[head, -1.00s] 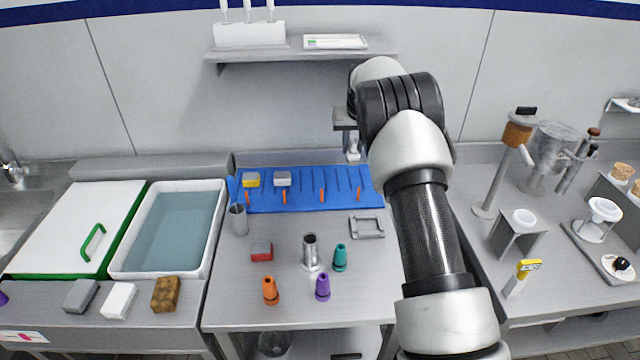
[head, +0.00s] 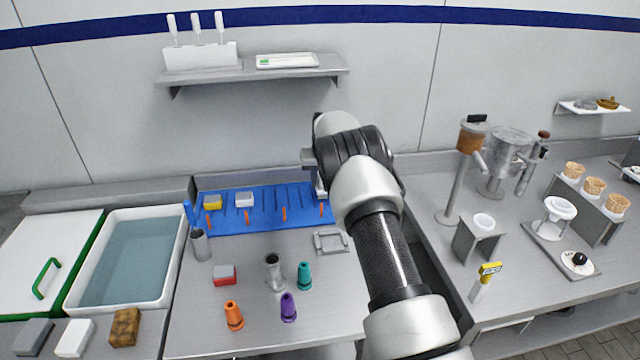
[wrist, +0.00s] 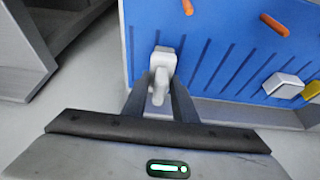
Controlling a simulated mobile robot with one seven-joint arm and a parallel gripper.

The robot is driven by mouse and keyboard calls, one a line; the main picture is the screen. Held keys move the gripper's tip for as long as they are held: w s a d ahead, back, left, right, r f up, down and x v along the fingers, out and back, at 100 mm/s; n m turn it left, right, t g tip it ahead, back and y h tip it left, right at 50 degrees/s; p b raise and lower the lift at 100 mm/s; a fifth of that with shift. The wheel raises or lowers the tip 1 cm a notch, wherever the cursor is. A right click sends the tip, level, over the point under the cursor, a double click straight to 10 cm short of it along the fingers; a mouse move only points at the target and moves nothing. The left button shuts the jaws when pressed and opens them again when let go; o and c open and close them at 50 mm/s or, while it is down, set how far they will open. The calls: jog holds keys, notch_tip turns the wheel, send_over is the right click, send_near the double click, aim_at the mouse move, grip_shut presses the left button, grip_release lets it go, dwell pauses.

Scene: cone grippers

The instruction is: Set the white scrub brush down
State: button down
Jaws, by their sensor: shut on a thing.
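The white scrub brush (wrist: 162,68) is held between the two dark fingers of my gripper (wrist: 160,104) in the wrist view. The brush overlaps one end of the blue board (wrist: 215,42) in that view; I cannot tell whether it touches the board. In the head view my gripper (head: 321,189) is over the right end of the blue board (head: 265,220), partly hidden behind my arm. The board has dark slots and several orange pegs. A yellow block (head: 212,202) and a white-grey block (head: 244,200) sit at its left part.
A grey frame (head: 330,242), a metal cylinder (head: 274,272) and teal (head: 304,276), purple (head: 288,307) and orange (head: 233,315) cones stand in front of the board. A water basin (head: 70,300) is left. A shelf (head: 250,75) hangs above.

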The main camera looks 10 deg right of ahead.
jog(key=shift+f, duration=0.6)
jog(key=shift+f, duration=0.25)
jog(key=c, duration=1.4)
grip_release()
jog(key=shift+c, duration=0.2)
jog(key=shift+r, duration=0.1)
